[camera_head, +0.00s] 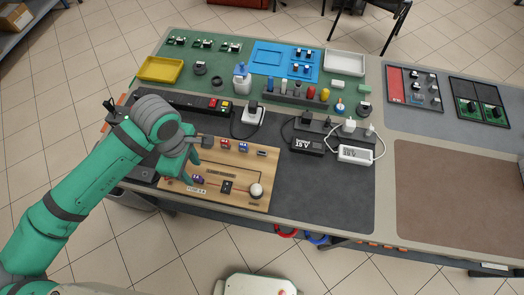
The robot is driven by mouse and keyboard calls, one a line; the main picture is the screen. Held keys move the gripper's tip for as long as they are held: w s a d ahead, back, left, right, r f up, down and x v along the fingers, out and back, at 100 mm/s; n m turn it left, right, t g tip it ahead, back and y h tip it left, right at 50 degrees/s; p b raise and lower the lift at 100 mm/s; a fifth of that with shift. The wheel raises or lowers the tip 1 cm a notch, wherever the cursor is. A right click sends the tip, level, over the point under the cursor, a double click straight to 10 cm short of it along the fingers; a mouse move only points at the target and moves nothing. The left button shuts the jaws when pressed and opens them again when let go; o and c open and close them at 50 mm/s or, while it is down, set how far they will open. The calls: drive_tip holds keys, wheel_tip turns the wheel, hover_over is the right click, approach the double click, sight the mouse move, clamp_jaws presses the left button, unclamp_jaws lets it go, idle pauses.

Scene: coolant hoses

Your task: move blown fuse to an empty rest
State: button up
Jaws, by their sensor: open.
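A wooden fuse board (243,171) lies on the dark mat at the table's front left. A small purple fuse (198,179) sits near its left front, close to a white label that seems to read a fuse rating. Along its back edge are a red piece (226,145) and a blue piece (243,147). A small dark spot (262,153) to their right may be an empty rest; I cannot tell. No blown mark is readable. My gripper (200,152) is open above the board's back left, behind the purple fuse, and looks empty. It hides part of the board.
A black block (227,187) and a white round knob (256,190) stand on the board's front. Behind it are a power strip (190,101) and a white plug (253,113). Adapters (355,154) with cables lie right. The brown mat (456,190) is clear.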

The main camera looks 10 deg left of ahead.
sight(196, 177)
drive_tip(key=shift+f, duration=2.6)
drive_tip(key=shift+c, duration=0.6)
clamp_jaws()
drive_tip(key=shift+r, duration=0.15)
drive_tip(key=shift+r, duration=2.85)
